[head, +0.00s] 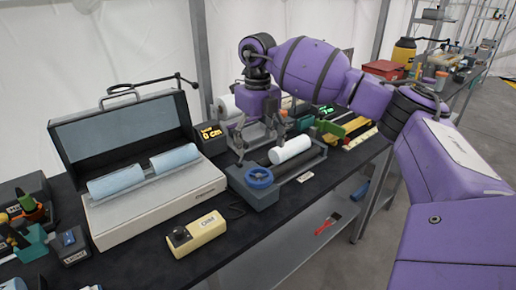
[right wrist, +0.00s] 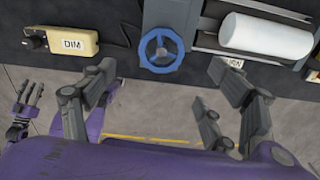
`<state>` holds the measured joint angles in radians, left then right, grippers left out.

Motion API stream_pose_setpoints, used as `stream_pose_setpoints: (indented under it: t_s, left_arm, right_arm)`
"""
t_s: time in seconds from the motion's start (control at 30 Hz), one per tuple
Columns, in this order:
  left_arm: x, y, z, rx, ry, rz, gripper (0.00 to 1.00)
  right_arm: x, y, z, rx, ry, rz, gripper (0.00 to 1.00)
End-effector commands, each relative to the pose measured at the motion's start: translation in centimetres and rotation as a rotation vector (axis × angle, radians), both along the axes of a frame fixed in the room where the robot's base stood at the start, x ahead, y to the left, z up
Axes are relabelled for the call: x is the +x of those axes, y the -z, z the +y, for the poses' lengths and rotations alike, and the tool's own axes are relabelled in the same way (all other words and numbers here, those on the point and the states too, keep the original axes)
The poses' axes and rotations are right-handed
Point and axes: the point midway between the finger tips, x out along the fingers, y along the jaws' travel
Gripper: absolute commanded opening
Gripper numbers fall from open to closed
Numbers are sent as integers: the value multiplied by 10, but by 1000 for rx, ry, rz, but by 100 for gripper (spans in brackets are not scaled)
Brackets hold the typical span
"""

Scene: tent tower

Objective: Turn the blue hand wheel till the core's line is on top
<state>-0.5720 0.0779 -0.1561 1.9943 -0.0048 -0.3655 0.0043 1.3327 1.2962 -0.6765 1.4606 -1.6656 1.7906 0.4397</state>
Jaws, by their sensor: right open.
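The blue hand wheel (head: 259,178) is on the front left end of a grey roller stand and shows face-on in the right wrist view (right wrist: 161,50). The white core (head: 291,149) lies on the stand; it also shows in the right wrist view (right wrist: 265,36). I see no line on it. My right gripper (head: 256,142) is above and behind the wheel in the head view. In the right wrist view its fingers (right wrist: 160,72) are spread on either side below the wheel, empty and apart from it. My left gripper (right wrist: 28,100) is small at that view's left edge, fingers apart.
A cream box labelled DIM (head: 198,234) stands left of the stand, also in the right wrist view (right wrist: 60,42). An open grey case (head: 145,213) with two light-blue rolls is further left. The black table's front edge is close.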

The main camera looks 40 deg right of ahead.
Motion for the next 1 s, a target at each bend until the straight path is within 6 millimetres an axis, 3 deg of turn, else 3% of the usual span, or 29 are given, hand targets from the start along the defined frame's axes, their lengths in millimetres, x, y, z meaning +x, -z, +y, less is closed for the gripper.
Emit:
stream_pose_setpoints:
  t_s: [0.2,0.33,0.8,1.0]
  left_arm:
    - [7,-14,0,-3,-3,-17,40]
    - [8,-17,-2,-6,-3,-19,40]
    - [8,-21,-6,-12,4,-17,40]
    - [8,-21,-6,-12,5,-16,40]
  right_arm:
    - [-1,14,0,-1,-322,-2,79]
    - [-1,25,0,-1,-444,-2,79]
    - [-2,91,-1,-1,-461,1,79]
    - [-2,103,0,-1,-461,0,79]
